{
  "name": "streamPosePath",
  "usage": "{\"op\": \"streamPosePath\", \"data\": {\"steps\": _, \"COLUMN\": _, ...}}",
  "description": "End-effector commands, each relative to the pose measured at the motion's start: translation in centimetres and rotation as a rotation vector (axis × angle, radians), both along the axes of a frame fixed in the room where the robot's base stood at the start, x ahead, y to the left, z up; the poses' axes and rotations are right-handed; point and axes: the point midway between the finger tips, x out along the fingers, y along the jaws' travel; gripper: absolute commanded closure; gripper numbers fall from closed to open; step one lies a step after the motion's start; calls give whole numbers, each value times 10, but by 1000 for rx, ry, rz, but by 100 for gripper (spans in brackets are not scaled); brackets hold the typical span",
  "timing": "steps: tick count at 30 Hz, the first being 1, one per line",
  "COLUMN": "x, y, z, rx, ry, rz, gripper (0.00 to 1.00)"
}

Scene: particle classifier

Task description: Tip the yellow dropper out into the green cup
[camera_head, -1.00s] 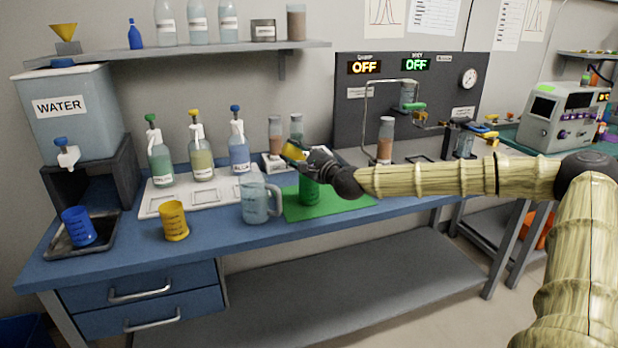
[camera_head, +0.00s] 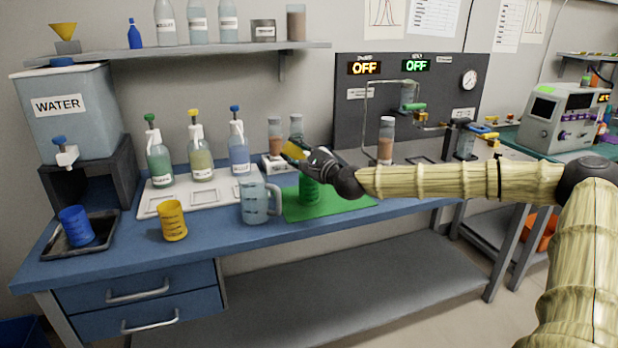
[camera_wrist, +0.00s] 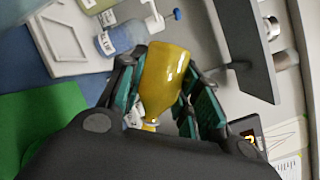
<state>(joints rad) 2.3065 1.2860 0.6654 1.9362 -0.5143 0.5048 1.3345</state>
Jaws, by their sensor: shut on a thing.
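The yellow dropper (camera_head: 294,150) is held between the fingers of my gripper (camera_head: 308,154), above the green cup and tilted in the head view. In the wrist view the dropper (camera_wrist: 166,82) is a yellow, glossy, bottle-like body between both finger pads of my gripper (camera_wrist: 165,88). The green cup (camera_head: 309,192) stands on a green mat (camera_head: 345,203), just below my gripper, which hides its upper part. I cannot tell whether any liquid is leaving the dropper. The cup is not clearly seen in the wrist view; the mat (camera_wrist: 40,120) is.
A clear jug (camera_head: 256,205) stands just left of the mat, with a yellow cup (camera_head: 173,220) further left. Labelled bottles stand on a white tray (camera_head: 152,209) behind. Brown-filled vials (camera_head: 275,140) stand close behind my gripper. The blue bench front is clear.

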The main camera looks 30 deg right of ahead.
Motion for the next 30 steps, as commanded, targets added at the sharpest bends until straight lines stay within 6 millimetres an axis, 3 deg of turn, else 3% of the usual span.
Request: {"op": "streamPosePath", "data": {"steps": 30, "x": 0, "y": -2, "z": 1, "rx": 48, "ry": -15, "rz": 0, "gripper": 82}}
